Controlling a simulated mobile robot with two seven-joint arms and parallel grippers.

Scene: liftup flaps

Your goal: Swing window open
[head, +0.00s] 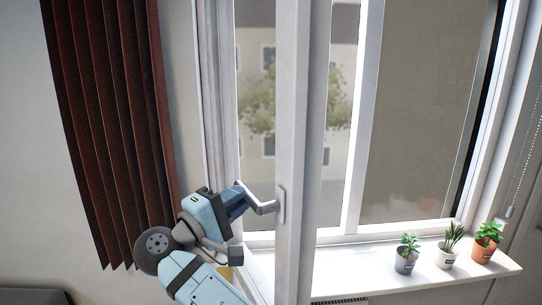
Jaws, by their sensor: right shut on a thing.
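The window sash (302,130) is white framed, and its near vertical edge stands out in front of the window frame and sill, so it is swung partly inward. The grey window handle (267,207) sits on the sash's left side. My right gripper (248,203) comes up from below and is shut on the handle at its left end. The fingertips are partly hidden around the handle. My left gripper is not in view.
The white windowsill (370,275) holds three small potted plants: a grey pot (405,263), a white pot (445,259) and an orange pot (485,252). A dark red curtain (105,120) hangs at the left. A beaded cord (521,165) hangs at the right.

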